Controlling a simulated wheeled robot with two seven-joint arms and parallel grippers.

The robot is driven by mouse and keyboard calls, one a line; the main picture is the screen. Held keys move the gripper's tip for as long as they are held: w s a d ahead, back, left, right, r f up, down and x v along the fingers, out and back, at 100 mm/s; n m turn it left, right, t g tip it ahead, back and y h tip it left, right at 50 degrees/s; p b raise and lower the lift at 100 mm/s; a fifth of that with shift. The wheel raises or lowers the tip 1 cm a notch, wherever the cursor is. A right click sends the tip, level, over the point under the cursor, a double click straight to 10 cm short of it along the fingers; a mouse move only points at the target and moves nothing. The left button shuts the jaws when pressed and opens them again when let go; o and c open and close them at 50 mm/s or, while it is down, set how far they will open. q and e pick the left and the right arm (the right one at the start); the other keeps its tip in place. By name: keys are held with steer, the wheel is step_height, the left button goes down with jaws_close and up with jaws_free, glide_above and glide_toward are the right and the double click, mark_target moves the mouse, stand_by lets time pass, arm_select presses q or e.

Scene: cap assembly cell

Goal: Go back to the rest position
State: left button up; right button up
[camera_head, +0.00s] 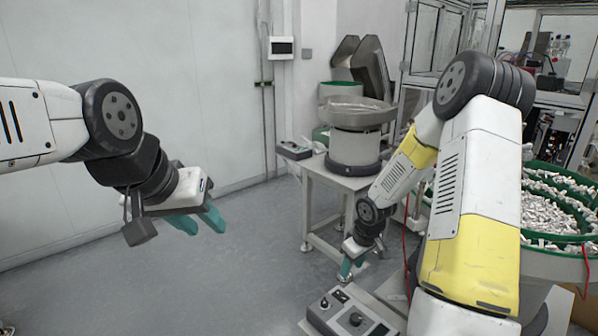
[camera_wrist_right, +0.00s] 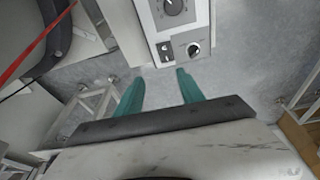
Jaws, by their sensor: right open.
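My left gripper (camera_head: 200,222) hangs over open floor at the left of the head view. Its two teal fingers are parted, with nothing between them. My right gripper (camera_head: 346,268) points down above and behind a grey control box, at the middle of the head view. In the right wrist view its teal fingers (camera_wrist_right: 158,88) are apart and empty. The control box (camera_wrist_right: 176,30) with dark knobs lies beyond the fingertips, with floor below. It also shows in the head view (camera_head: 330,318).
A vibratory bowl feeder (camera_head: 357,115) stands on a grey table (camera_head: 318,172) at the back. A green-rimmed bowl with many small white parts (camera_head: 550,215) is at the right, behind my right arm. A red cable (camera_head: 405,230) hangs near that arm. Floor at the left is clear.

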steer(key=s+r+m+t+h, duration=0.1)
steer(key=s+r+m, duration=0.15)
steer(key=r, duration=0.75)
steer(key=s+r+m+t+h, duration=0.1)
steer(key=s+r, duration=0.3)
steer(key=r, duration=0.7)
steer(key=s+a+r+m+y, duration=0.1)
steer(key=s+a+r, duration=0.1)
steer(key=s+r, duration=0.3)
steer(key=s+a+r+m+t+y, duration=0.1)
steer(key=s+a+r+m+y, duration=0.1)
steer(key=s+r, duration=0.4)
steer(key=s, duration=0.5)
steer(key=shift+a+t, duration=0.25)
steer(key=shift+t, duration=0.05)
